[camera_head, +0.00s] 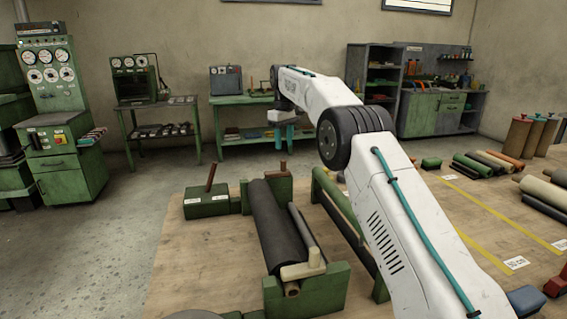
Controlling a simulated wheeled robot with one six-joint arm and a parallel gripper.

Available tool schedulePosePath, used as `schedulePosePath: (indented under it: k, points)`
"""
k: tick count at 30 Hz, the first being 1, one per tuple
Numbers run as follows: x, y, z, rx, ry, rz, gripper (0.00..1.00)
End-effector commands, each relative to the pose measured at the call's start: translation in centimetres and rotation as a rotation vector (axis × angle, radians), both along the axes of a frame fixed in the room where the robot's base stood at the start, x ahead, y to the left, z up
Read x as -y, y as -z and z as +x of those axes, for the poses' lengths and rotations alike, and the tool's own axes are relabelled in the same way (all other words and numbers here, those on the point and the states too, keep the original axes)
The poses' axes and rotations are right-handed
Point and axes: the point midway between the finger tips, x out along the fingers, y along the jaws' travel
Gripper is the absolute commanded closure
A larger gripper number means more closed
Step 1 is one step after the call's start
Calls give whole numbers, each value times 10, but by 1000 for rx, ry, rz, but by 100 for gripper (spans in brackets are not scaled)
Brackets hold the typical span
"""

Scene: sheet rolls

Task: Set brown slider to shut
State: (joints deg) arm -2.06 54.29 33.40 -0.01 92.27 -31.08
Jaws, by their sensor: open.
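A brown upright handle (211,177) stands on a low green box (206,204) at the left back of the wooden table. It leans slightly to the right and looks like the brown slider. Two small white labels are on the box front, too small to read. A second, shorter brown peg (283,168) stands on the green roll stand to the right, so which one is the slider is not certain. My gripper (284,136) has teal fingers, hangs above and beyond the table's back edge, and is open and empty, apart from both brown pieces.
A dark roll (275,228) lies in the green stand, with a cream handle (303,266) at its near end. A second green frame (335,200) lies beside it, partly behind my arm. Several rolls (485,165) lie at the right. The table's left front (190,265) is bare.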

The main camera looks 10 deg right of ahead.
Motion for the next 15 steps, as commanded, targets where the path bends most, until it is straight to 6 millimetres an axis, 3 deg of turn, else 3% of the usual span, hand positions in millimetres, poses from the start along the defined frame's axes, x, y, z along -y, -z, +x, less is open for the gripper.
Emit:
schedulePosePath:
  k: [8, 15]
  points:
    - [-1, 30, 6, -4, -12, 0, 59]
    - [-1, 69, 6, -2, -11, 0, 59]
